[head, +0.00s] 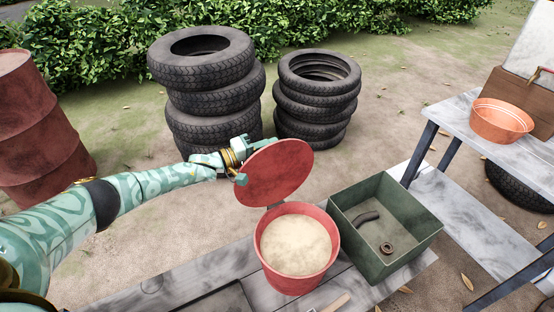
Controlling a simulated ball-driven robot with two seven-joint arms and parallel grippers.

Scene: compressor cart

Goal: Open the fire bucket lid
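The red fire bucket (295,283) stands on the grey wooden bench and is filled with pale sand. Its round red lid (275,172) is raised and tilted up behind the opening, joined near the bucket's back rim. My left gripper (241,171) is at the lid's left edge, touching or very close to it. Its fingers are partly hidden, so I cannot see whether they grip the lid. My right gripper is not in view.
A green box (365,235) with a bent hose piece and a ring stands right of the bucket. An orange basin (501,121) sits on a grey table at right. Stacked tyres (208,85) stand behind, and a red drum (38,130) at left.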

